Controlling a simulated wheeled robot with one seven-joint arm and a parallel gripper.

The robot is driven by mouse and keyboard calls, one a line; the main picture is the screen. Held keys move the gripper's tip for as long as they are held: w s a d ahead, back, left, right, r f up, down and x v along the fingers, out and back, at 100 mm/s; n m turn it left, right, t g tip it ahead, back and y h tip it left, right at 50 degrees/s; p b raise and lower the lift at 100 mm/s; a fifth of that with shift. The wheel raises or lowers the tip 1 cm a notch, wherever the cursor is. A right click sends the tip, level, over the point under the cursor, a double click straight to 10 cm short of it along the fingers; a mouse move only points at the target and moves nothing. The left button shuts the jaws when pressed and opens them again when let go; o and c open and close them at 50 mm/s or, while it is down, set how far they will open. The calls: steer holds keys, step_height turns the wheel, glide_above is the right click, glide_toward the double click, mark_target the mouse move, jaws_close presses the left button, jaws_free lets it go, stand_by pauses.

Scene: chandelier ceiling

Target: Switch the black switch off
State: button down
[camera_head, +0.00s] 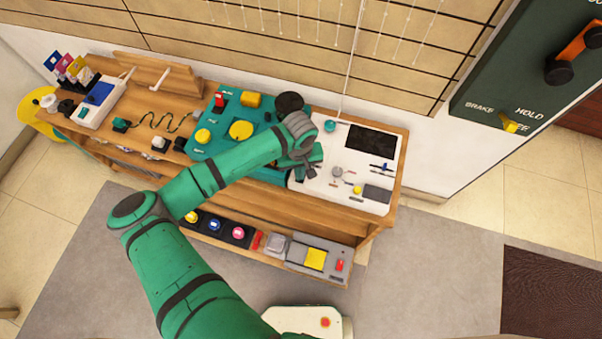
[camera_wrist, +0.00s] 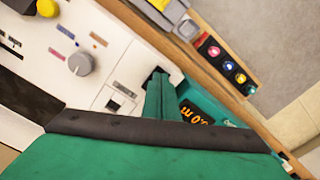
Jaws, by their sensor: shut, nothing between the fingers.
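The white panel (camera_head: 325,150) lies at the right of the wooden bench; it also fills the left of the wrist view (camera_wrist: 60,75). In the wrist view a small black part (camera_wrist: 155,73), likely the black switch, sits near the panel's edge, partly hidden by my fingertips. I cannot tell whether they touch it or which way it is set. My gripper (camera_wrist: 158,92) is shut and empty. In the head view my gripper (camera_head: 311,172) is over the panel's left edge, beside the teal panel (camera_head: 205,143), and hides what lies beneath.
The white panel also has a grey knob (camera_wrist: 81,64), a yellow button (camera_wrist: 47,8) and a black screen (camera_head: 370,140). An orange-lit display (camera_wrist: 197,116) is right of my fingers. A lower shelf holds coloured buttons (camera_head: 214,225) and a grey box (camera_head: 318,258). Floor is clear at the right.

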steer(key=shift+d+r, duration=0.1)
steer(key=shift+r, duration=0.5)
steer(key=shift+s+r, duration=0.1)
steer(key=shift+r, duration=2.7)
